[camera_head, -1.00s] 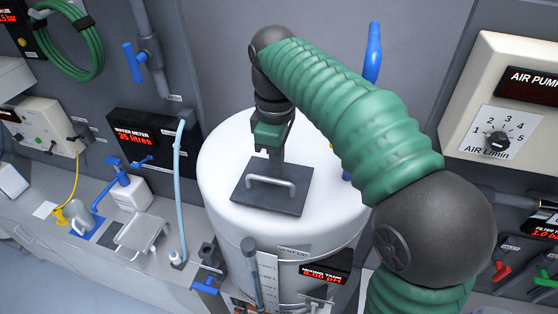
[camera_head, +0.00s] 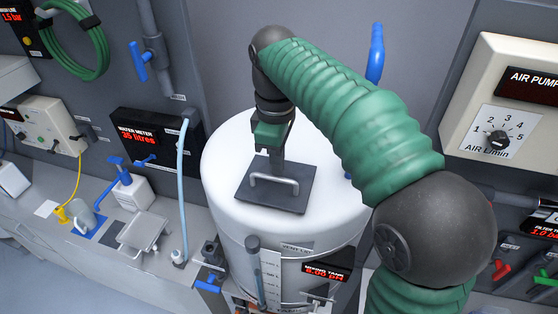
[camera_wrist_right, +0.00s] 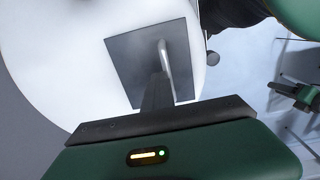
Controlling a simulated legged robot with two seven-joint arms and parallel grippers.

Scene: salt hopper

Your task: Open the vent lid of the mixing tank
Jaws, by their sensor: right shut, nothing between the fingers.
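The mixing tank (camera_head: 225,160) is a white drum with a rounded top. Its vent lid (camera_head: 292,203) is a dark square plate lying flat on that top, with a light metal bar handle (camera_head: 276,180). My right gripper (camera_head: 275,174) is shut and empty, reaching down from behind over the lid close to the handle. In the right wrist view, the shut fingers (camera_wrist_right: 157,82) point at the lid (camera_wrist_right: 125,55) beside the handle (camera_wrist_right: 164,56). I cannot tell whether they touch it. My left gripper is not in view.
My right arm covers the tank's right side. A blue valve handle (camera_head: 376,52) stands behind it. A pale blue hose (camera_head: 182,190) runs left of the tank. The air pump panel (camera_head: 510,100) is at the right. A bench with a metal tray (camera_head: 141,233) lies left.

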